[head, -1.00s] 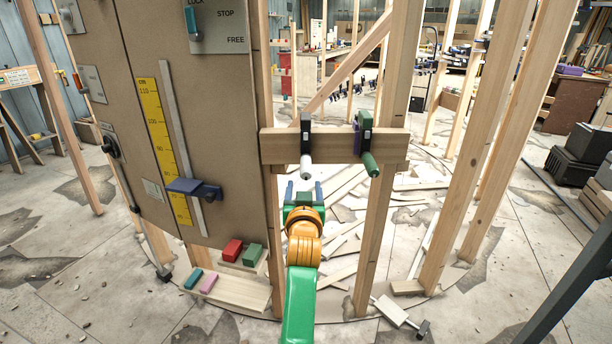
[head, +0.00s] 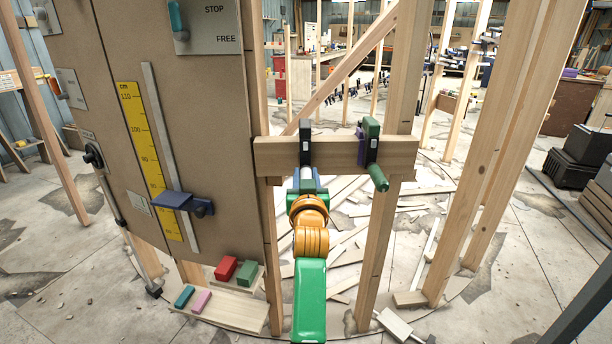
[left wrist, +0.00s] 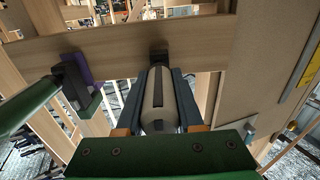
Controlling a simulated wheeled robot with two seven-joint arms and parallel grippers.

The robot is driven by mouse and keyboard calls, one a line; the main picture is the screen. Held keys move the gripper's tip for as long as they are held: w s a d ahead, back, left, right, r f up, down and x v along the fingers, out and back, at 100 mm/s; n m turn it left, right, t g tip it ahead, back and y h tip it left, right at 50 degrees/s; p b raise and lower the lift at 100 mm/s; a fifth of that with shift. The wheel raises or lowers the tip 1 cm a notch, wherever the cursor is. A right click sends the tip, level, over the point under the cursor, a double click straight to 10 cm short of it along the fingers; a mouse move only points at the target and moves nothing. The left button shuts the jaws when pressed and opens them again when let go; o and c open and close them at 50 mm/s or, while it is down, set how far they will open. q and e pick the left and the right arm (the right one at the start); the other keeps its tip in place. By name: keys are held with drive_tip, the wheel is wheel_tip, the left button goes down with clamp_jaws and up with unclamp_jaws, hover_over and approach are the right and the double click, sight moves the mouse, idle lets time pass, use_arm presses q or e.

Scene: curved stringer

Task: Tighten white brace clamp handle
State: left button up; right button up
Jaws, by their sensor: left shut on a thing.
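A white clamp handle (head: 306,172) hangs below a black clamp body (head: 305,140) on the wooden brace (head: 340,153). My left gripper (head: 307,182) has come up from below and is shut on the white handle. In the left wrist view the handle (left wrist: 159,100), off-white with a dark stripe, lies between the two blue-grey fingers. The clamp's black part (left wrist: 158,58) shows above it against the brace (left wrist: 110,45). In the head view my gripper hides the handle's lower end. My right gripper is not in view.
A second clamp with a green handle (head: 378,177) and purple part hangs on the brace to the right. A brown panel (head: 190,110) with a ruler and a blue slider (head: 180,201) stands to the left. Coloured blocks (head: 226,268) lie on low wood below.

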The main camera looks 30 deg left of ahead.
use_arm(q)
clamp_jaws()
